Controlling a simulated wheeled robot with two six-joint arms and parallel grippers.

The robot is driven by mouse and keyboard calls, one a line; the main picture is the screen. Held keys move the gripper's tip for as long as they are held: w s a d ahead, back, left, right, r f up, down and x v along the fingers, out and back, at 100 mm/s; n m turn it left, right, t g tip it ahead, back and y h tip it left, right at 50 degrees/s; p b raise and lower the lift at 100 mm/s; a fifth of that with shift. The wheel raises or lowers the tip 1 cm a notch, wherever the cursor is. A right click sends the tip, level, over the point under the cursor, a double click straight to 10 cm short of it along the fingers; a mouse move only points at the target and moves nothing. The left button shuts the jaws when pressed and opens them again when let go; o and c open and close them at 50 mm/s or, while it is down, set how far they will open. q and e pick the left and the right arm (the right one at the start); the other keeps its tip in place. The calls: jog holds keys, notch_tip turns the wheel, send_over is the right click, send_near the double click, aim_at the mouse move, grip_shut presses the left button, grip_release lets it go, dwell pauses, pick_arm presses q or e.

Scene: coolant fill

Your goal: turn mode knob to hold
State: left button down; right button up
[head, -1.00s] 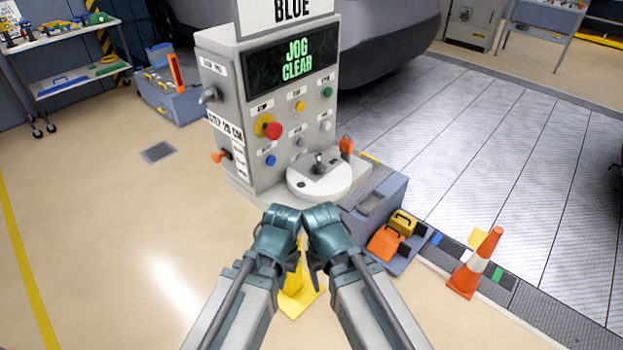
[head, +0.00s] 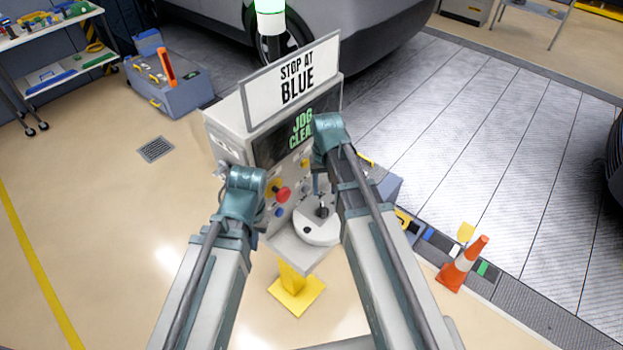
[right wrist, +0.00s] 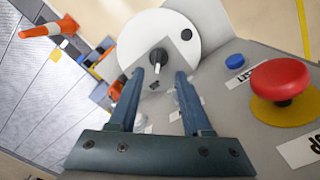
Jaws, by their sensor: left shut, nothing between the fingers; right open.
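The control cabinet (head: 235,130) stands ahead; its screen (head: 301,130) reads "JOG CLEAR", partly covered by my right arm. A round white base (head: 316,230) on its front ledge carries a black knob or lever (head: 322,211). In the right wrist view this black part (right wrist: 158,58) has a pale pointer. I cannot tell whether it is the mode knob; no "hold" label is readable. My right gripper (right wrist: 160,76) is open, its fingertips in front of the black part, apparently not around it. My left gripper (head: 245,182) is shut and empty by the cabinet's left side, fingers mostly hidden.
A red mushroom button (right wrist: 279,80) and a blue button (right wrist: 236,61) lie close to the right gripper. A "STOP AT BLUE" sign (head: 292,82) tops the cabinet. An orange cone (head: 463,265) stands right.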

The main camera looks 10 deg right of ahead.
aim_at(323, 208)
pick_arm(q)
jog(key=shift+w+a+r+p, duration=0.15)
jog(key=shift+w+r+p, duration=0.1)
jog(key=shift+r, duration=0.25)
jog(key=shift+w+a+r+p, duration=0.15)
jog(key=shift+w+r, duration=0.1)
jog(key=shift+r, duration=0.2)
pick_arm(e)
jog(key=shift+w+d+r, duration=0.25)
jog(key=shift+w+r, duration=0.75)
jog(key=shift+w, duration=0.1)
notch_tip(323, 208, down, 14)
jog(key=b, duration=1.4)
pick_arm(q)
notch_tip(323, 208, down, 14)
pick_arm(e)
jog(key=shift+r, duration=0.1)
pick_arm(q)
jog(key=shift+r, duration=0.15)
pick_arm(e)
grip_shut()
